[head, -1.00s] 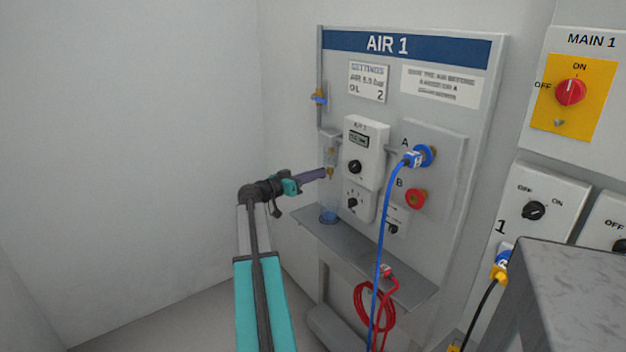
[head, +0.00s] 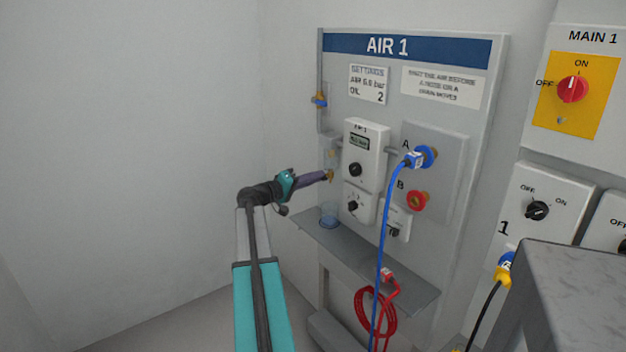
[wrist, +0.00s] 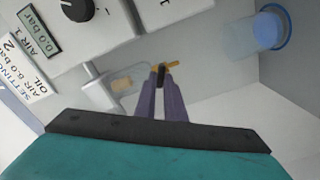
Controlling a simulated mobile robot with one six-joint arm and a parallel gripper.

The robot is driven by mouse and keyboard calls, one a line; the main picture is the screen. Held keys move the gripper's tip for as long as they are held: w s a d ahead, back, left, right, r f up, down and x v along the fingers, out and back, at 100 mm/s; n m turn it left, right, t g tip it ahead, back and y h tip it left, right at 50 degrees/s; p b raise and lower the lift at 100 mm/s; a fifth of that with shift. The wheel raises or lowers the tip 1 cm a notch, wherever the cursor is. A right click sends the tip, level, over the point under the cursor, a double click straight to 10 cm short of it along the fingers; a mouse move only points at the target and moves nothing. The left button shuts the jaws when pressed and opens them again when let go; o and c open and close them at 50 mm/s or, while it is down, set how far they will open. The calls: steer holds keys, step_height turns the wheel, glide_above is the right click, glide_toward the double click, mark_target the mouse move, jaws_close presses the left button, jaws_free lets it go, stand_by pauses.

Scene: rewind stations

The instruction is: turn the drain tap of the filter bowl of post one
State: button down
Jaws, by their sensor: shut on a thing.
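The panel headed AIR 1 (head: 388,47) carries a clear filter bowl (head: 331,145) at its left edge, which also shows in the wrist view (wrist: 122,84). A small brass drain tap (head: 330,177) is at the bowl's lower end. In the wrist view the brass tap (wrist: 172,66) lies crosswise at my fingertips. My gripper (head: 327,176) has its purple fingers shut on the tap. In the wrist view my gripper (wrist: 161,76) has a dark piece between its fingertips. The fingers hide part of the tap.
A clear cup with a blue rim (head: 329,216) stands on the grey shelf (head: 370,262) below the tap. A blue hose (head: 381,240) hangs from outlet A, right of the gauge unit (head: 361,150). A grey block (head: 570,290) stands at the right front. Left of my arm is free.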

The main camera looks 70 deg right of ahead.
steer(key=n+p, duration=0.2)
steer(key=n, duration=0.4)
steer(key=shift+d+r, duration=0.1)
steer(key=shift+d, duration=0.05)
stand_by(0.4)
steer(key=c, duration=1.8)
jaws_free()
steer(key=shift+c, duration=0.2)
steer(key=shift+a+f, duration=0.2)
